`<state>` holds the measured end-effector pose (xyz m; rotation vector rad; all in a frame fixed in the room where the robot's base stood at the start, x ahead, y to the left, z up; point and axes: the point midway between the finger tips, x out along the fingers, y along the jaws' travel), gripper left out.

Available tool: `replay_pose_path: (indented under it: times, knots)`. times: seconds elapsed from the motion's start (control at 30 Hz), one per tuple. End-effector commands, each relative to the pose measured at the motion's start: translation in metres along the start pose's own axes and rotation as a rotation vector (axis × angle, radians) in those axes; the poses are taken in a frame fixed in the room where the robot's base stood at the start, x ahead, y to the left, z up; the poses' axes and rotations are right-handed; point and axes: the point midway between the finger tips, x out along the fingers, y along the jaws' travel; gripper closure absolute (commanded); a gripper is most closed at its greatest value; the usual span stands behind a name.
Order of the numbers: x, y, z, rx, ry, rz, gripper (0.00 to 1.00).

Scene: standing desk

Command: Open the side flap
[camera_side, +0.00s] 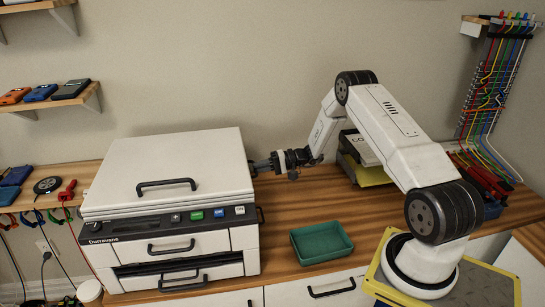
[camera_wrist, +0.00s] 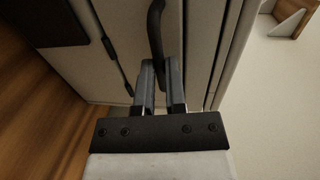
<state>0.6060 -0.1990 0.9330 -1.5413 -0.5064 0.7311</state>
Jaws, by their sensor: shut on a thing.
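The white printer (camera_side: 165,185) stands on the desk at the left in the side view. Its right side faces my arm and is mostly hidden there. My gripper (camera_side: 258,166) reaches that right side from the right. In the wrist view, my gripper (camera_wrist: 160,72) has its two grey fingers closed around the lower end of a black curved handle (camera_wrist: 156,28). The handle is on a pale side panel (camera_wrist: 135,22), which looks like the side flap. I cannot tell whether the flap stands off the body.
A green tray (camera_side: 321,243) lies on the desk right of the printer. The wall (camera_side: 250,60) is close behind.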

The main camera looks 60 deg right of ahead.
Motion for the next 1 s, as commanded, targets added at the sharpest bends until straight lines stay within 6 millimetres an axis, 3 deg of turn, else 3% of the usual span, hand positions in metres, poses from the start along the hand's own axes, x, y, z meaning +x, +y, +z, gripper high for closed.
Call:
replay_pose_path:
  times: [1.0]
  knots:
    - [-0.021,0.035,-0.001,-0.001,0.005,-0.475,1.00]
